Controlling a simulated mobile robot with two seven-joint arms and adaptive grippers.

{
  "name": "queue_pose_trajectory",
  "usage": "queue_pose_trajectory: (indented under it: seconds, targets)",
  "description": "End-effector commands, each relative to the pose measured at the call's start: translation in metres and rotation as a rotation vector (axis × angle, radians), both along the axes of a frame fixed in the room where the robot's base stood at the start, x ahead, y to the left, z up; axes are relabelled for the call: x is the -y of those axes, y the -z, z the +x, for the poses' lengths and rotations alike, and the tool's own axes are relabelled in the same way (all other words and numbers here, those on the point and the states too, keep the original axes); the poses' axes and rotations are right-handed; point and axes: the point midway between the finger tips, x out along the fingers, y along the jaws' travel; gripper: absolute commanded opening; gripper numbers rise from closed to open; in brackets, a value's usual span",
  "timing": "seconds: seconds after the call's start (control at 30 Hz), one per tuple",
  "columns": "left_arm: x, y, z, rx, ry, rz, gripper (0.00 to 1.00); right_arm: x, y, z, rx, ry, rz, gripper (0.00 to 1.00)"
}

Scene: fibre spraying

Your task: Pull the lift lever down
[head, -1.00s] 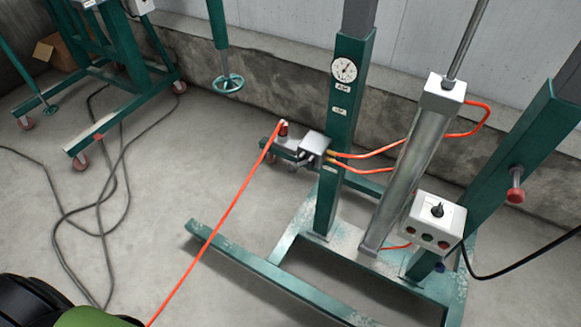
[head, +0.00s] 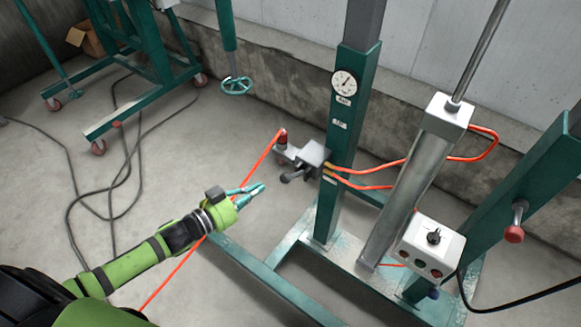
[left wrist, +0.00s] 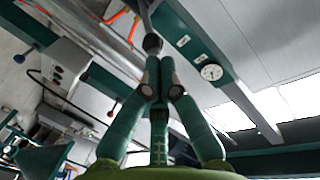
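The lift lever (head: 290,177) is a short stick with a dark knob on a grey valve block (head: 313,154), fixed to the green post. In the left wrist view its dark round knob (left wrist: 152,43) appears just beyond my fingertips. My left gripper (head: 262,187) is left of the lever and a little below it in the head view, apart from it. In the left wrist view its teal fingers (left wrist: 159,62) come together at the tips with nothing visible between them. My right gripper is not in view.
An orange hose (head: 262,160) runs from a red fitting past my left wrist. A gauge (head: 344,83) sits on the post. A cylinder (head: 405,180) and a control box (head: 432,246) stand to the right. Cables lie on the floor at left.

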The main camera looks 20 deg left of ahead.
Motion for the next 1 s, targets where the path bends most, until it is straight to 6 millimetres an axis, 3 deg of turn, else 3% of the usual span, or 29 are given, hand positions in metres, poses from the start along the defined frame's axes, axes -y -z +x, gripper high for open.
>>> queue_pose_trajectory:
  seconds: [0.03, 0.1, 0.23, 0.67, 1.0]
  targets:
    - [0.009, -0.018, -0.001, 0.031, 0.040, -0.008, 0.00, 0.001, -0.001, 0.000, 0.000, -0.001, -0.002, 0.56]
    - [0.018, -0.035, -0.004, 0.061, 0.080, -0.021, 0.00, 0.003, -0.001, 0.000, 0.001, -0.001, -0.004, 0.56]
    - [0.027, -0.051, -0.007, 0.087, 0.116, -0.032, 0.00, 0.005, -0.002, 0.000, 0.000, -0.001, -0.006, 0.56]
    - [0.029, -0.052, -0.005, 0.090, 0.117, -0.035, 0.00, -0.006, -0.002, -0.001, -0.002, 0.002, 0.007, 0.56]
    - [0.060, -0.053, 0.037, 0.094, 0.117, -0.036, 0.00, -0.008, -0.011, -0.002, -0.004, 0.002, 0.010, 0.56]
